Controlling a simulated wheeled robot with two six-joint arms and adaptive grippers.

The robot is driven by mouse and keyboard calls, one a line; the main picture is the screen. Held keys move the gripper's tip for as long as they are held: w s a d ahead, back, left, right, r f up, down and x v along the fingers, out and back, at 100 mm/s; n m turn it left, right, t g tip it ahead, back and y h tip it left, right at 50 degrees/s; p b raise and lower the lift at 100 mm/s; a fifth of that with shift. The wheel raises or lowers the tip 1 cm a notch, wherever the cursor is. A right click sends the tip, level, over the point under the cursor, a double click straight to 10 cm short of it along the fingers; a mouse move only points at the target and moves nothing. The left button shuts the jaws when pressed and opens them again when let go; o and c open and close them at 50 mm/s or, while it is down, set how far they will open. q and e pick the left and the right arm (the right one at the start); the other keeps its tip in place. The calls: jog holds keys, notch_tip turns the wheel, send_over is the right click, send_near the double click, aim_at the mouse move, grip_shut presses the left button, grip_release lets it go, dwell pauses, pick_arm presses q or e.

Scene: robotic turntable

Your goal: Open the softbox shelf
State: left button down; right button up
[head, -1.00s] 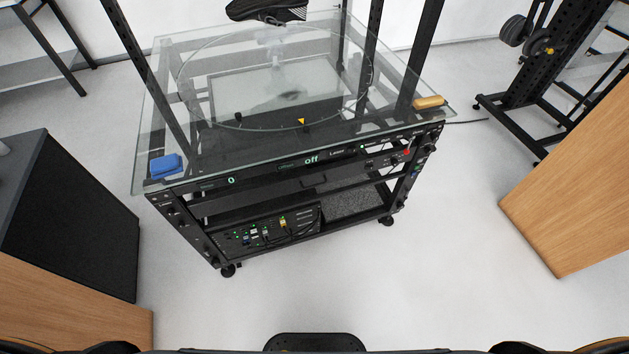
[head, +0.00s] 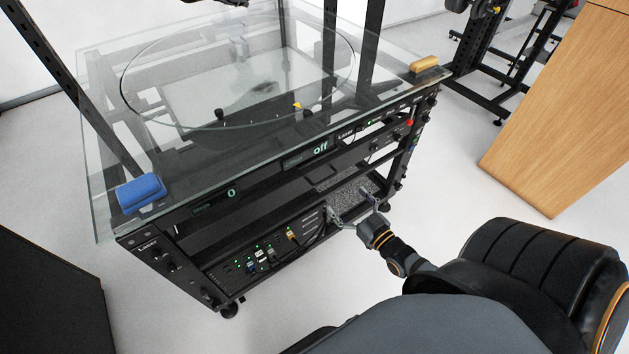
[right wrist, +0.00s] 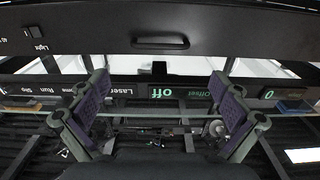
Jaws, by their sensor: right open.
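The black turntable rack (head: 150,262) stands in front of me. Its dark shelf front (head: 262,206) runs below the display strip, and in the right wrist view this dark panel (right wrist: 250,30) fills the top with a bar handle (right wrist: 160,43) at its middle. The panel looks shut. My right gripper (head: 352,205) is in front of the rack, at the height of the lower bay. In the right wrist view the right gripper (right wrist: 160,88) is open and empty, with its fingers below the handle and apart from it. My left gripper is not in view.
A glass top (head: 90,190) with a round glass disc covers the rack. A blue block (head: 141,192) and a tan block (head: 424,64) lie on its corners. Wooden furniture (head: 560,110) stands at right and a dark cabinet (head: 50,300) at lower left. The floor between is clear.

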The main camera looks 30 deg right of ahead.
aim_at(327, 179)
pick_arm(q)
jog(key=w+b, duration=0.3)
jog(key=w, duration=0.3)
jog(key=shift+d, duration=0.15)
pick_arm(e)
jog(key=w, duration=1)
jog(key=shift+a, duration=0.35)
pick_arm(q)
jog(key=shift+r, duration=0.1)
pick_arm(e)
jog(key=shift+s, duration=0.1)
jog(key=c, duration=1.4)
jog(key=shift+o, duration=0.2)
